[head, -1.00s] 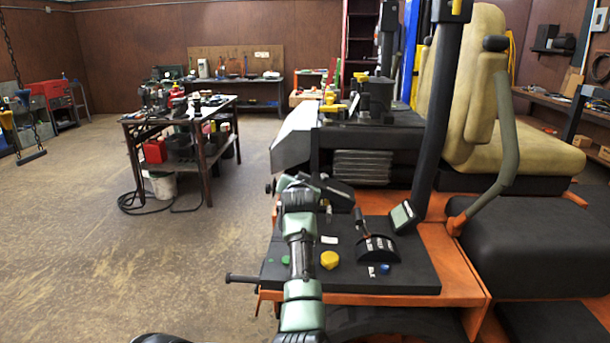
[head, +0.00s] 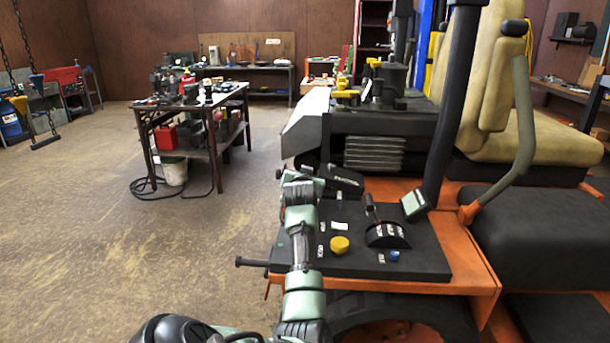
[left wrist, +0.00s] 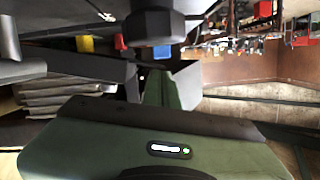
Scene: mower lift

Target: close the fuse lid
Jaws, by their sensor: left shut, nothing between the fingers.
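A dark piece with white lettering (head: 346,178), which looks like the fuse lid, sits at the back left of the mower's black control panel (head: 410,265). It looks tilted; I cannot tell how far open it is. My left arm rises over the panel's left part, and its green and black wrist end is just left of this piece. The fingers are hidden in the head view. In the left wrist view my left gripper (left wrist: 158,78) is shut and empty, beyond its green body. Dark mower parts lie close past it. My right gripper is not in view.
The panel carries a yellow knob (head: 340,245), a blue knob (head: 394,256) and a small screen (head: 414,203). A black post (head: 452,110) and a grey-green handle (head: 524,130) rise to the right. A workbench (head: 195,105) stands behind left; the floor between is clear.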

